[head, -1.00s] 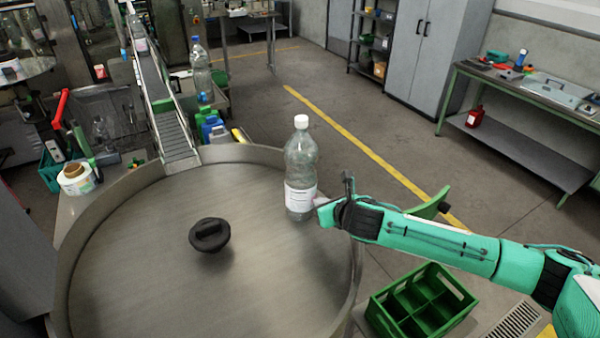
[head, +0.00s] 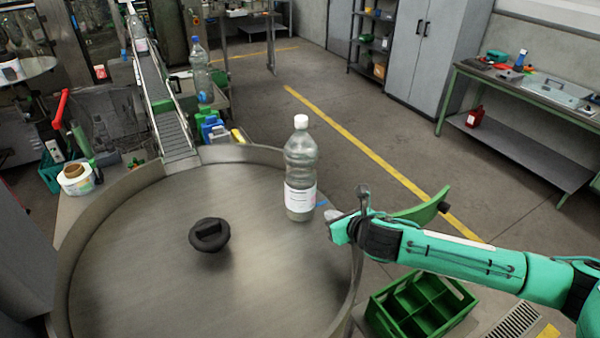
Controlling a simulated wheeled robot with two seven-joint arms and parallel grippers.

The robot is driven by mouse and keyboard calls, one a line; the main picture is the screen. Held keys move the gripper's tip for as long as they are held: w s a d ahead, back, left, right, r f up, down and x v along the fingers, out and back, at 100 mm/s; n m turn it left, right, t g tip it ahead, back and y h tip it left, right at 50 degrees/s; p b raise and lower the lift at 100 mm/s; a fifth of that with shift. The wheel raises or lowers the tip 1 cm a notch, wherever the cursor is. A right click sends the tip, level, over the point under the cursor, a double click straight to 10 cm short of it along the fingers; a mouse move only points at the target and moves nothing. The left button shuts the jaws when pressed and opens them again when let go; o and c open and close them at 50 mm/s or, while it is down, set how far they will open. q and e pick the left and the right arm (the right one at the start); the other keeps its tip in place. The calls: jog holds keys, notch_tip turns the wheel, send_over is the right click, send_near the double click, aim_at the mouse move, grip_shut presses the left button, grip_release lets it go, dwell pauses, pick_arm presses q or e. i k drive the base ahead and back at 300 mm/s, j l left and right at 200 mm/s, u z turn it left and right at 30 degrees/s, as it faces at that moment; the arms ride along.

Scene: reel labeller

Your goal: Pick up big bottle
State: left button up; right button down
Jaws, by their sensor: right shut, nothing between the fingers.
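The big bottle (head: 300,167) is clear with a white cap and a white label. It stands upright on the round metal table (head: 150,270), near its right rim. My right gripper (head: 333,224) is just right of the bottle's base, with a small gap visible between them. It is shut and empty. My left gripper is not in view.
A black knob (head: 209,235) stands at the table's middle. A raised rim surrounds the table. A green divided crate (head: 420,305) sits below right. A conveyor (head: 160,95) meets the table at the back. A blue-capped bottle (head: 200,75) stands beside it.

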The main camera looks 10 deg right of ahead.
aim_at(301, 151)
jog(key=k+j, duration=0.3)
jog(key=k, duration=0.15)
jog(key=k+j, duration=0.3)
jog(key=k, duration=0.15)
